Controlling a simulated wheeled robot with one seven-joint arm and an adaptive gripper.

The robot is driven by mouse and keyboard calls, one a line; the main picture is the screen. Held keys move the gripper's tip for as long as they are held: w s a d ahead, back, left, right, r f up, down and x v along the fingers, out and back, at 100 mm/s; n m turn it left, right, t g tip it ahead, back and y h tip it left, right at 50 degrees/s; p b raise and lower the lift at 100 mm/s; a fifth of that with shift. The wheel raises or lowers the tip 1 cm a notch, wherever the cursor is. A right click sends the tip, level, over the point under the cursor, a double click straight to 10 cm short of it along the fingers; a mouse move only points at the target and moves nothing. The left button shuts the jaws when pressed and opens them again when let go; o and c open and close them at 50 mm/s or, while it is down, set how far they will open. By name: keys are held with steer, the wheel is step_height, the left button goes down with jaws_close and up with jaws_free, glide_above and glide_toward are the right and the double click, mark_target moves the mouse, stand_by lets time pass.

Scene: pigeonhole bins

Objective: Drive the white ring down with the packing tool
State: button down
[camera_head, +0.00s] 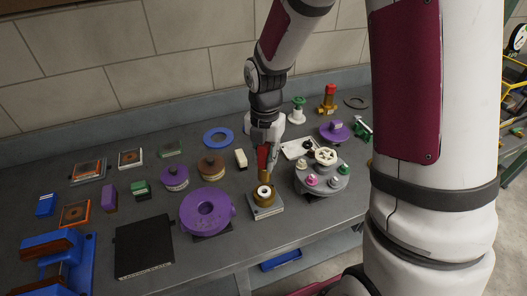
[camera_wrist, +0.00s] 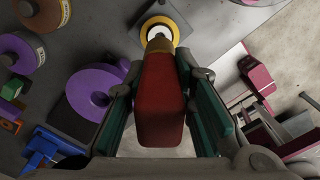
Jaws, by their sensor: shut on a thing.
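My gripper (camera_head: 266,140) is shut on the packing tool, which has a red handle (camera_wrist: 160,100) and a brass-coloured end (camera_wrist: 159,43). The tool points down in the head view, its handle between my fingers (camera_wrist: 160,75). The white ring (camera_head: 265,191) sits in the mouth of a brass cup (camera_head: 266,201) on a light grey base (camera_head: 264,212). The tool's end is close to the cup's far side in the head view. The white ring also shows in the wrist view (camera_wrist: 159,31), partly covered by the tool. I cannot tell whether they touch.
A purple wheel-shaped part (camera_head: 207,212) stands left of the cup. A grey round fixture (camera_head: 322,180) with several knobs stands to its right. A small white block (camera_head: 241,158) lies behind. A black plate (camera_head: 143,247) lies at the front left. Bare bench shows around the cup's base.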

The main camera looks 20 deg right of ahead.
mark_target(264, 176)
step_height(264, 176, down, 4)
steer(key=shift+w+f+b, duration=0.15)
steer(key=shift+b, duration=0.85)
steer(key=shift+f, duration=0.5)
steer(key=shift+f+b, duration=0.5)
steer(key=shift+f, duration=0.6)
stand_by(1.0)
steer(key=shift+r+p, duration=1.75)
steer(key=shift+r, duration=1.8)
